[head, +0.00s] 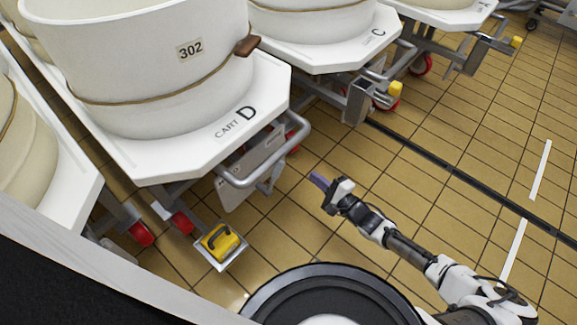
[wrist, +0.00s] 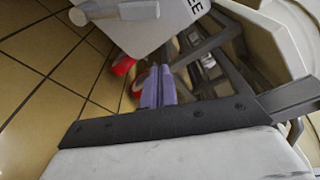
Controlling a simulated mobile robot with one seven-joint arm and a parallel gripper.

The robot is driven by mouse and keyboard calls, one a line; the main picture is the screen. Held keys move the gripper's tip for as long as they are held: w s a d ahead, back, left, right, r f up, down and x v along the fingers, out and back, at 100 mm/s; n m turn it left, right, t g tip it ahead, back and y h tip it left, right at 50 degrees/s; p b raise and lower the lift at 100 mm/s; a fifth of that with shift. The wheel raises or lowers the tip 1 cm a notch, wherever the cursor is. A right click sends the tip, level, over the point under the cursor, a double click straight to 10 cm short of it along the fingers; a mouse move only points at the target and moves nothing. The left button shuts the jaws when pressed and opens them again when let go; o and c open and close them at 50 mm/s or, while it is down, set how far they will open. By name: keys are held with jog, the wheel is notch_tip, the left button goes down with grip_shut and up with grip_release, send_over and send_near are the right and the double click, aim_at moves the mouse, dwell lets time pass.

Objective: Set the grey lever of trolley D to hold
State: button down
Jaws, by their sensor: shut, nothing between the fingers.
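Trolley D (head: 215,150) has a white top lettered "CART D" and bears a large cream vat (head: 150,60) labelled 302. A bent grey tube (head: 265,170) and a pale plate (head: 250,175) are at its front end. I cannot make out the grey lever for sure in the head view. My gripper (head: 319,181) is right of this front end, apart from it, with purple fingers. In the wrist view the fingers (wrist: 158,87) are together and empty. Beyond them are a pale plate (wrist: 150,30) with partly cut-off lettering and a grey rounded bar (wrist: 115,11), perhaps a lever or tube.
Trolley C (head: 345,50) stands behind to the right, with a yellow-ended part (head: 394,90). The tiled floor (head: 440,180) at right is clear.

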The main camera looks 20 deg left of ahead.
jog(key=a+b, duration=0.2)
jog(key=a, duration=0.7)
jog(key=shift+w+a+r, duration=0.2)
jog(key=shift+w+r, duration=0.25)
jog(key=shift+a+r, duration=0.1)
dwell(0.3)
jog(key=shift+s+r+n, duration=0.15)
jog(key=shift+n, duration=0.15)
